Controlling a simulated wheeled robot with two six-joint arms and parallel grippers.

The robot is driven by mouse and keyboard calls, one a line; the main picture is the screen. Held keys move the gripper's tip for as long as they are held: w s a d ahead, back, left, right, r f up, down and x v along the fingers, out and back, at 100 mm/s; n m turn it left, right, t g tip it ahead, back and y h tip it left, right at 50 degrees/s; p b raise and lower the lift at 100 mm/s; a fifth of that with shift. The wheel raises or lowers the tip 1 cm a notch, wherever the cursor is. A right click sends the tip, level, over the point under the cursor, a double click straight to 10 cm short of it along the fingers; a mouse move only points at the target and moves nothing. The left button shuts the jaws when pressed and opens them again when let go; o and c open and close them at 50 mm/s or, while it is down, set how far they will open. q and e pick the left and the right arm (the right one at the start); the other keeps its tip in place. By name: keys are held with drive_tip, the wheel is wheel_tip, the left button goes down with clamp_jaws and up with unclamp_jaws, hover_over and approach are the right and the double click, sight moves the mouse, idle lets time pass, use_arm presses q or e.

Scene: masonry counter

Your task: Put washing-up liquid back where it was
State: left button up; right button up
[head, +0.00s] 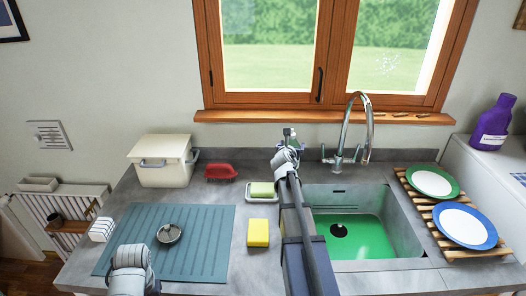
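My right gripper (289,133) is at the back of the counter, left of the tap, at the far end of my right arm. A small greenish thing (296,145) shows right by it, mostly hidden by the gripper and wrist. I cannot tell whether it is the washing-up liquid or whether the fingers are shut on it. My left arm's wrist (130,256) is low at the front left, over the front of the teal mat. Its fingers are hidden. A purple bottle (493,122) with a pale label stands upright on the white surface at the far right.
The sink (408,232) has a green bottom, with the tap (360,130) behind it. A soap dish (262,199), yellow sponge (258,233), red brush-like thing (220,172), cream bin (162,160) and teal mat (205,250) with a metal bowl (169,234) lie left. A plate rack (452,225) is right.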

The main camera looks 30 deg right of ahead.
drive_tip(key=w+a+f+b, duration=0.3)
drive_tip(key=w+a, duration=0.3)
drive_tip(key=w, duration=0.5)
drive_tip(key=shift+a+f, duration=0.15)
drive_tip(key=shift+f, duration=0.05)
drive_tip(key=shift+f+b, duration=0.2)
drive_tip(key=shift+b, duration=0.2)
drive_tip(key=o, duration=1.4)
drive_tip(key=shift+r, duration=0.1)
drive_tip(key=shift+o, duration=0.2)
drive_tip(key=p+v, duration=0.4)
drive_tip(key=v, duration=0.8)
drive_tip(key=shift+r, duration=0.2)
